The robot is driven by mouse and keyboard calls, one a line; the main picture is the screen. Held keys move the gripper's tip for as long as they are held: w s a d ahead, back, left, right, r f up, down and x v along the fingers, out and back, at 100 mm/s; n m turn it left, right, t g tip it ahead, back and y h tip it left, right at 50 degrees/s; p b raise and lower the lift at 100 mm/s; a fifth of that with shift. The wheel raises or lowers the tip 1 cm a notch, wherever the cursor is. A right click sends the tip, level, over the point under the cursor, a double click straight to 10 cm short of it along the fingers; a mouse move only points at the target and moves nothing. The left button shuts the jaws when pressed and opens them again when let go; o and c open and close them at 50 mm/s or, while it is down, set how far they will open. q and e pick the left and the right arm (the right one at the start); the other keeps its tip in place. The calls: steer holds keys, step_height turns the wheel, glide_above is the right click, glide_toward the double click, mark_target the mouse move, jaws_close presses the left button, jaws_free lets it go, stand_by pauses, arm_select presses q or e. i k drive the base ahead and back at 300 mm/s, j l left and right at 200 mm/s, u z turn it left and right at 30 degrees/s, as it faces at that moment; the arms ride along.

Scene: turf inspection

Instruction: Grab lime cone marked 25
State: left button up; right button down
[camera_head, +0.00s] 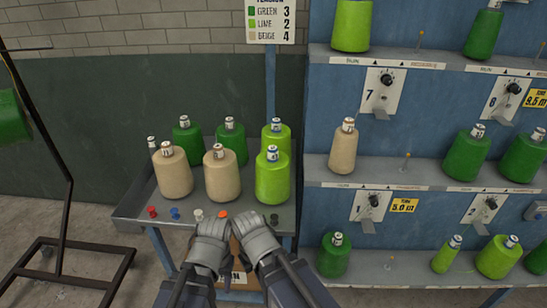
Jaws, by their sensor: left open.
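Two lime cones stand on the grey table: a front lime cone (272,180) at its right edge and a back lime cone (277,140) partly hidden behind it. Each has a small white tag on top, too small to read for certain. More lime cones sit on the blue rack: one at the top left (351,28), a large one (496,260) and a thin one (445,256) low down. My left gripper (212,229) is open at the table's front edge, below the cones. My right gripper (249,224) is beside it; its jaws are unclear.
The table (140,205) also holds beige cones (222,178) and green cones (184,142). Small coloured knobs (175,213) line its front. The blue rack (318,118) stands close on the right, with pegs and dials. A black metal frame (68,190) stands at left.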

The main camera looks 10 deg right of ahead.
mark_target(279, 134)
steer(key=j+z, duration=0.35)
steer(key=j, duration=0.5)
steer(key=j+z, duration=0.3)
steer(key=j, duration=0.6)
steer(key=k+j+z, duration=0.1)
steer(key=j+z, duration=0.25)
steer(key=j, duration=0.5)
steer(key=i+l+z, duration=0.15)
steer(key=l, duration=0.4)
steer(key=i+l+z, duration=0.15)
steer(key=i+l, duration=0.15)
steer(key=l, duration=0.15)
steer(key=i+l+z, duration=0.1)
steer(key=i+l, duration=0.2)
steer(key=l, duration=0.2)
steer(key=i+l+z, duration=0.15)
steer(key=l, duration=0.3)
steer(key=i, duration=0.1)
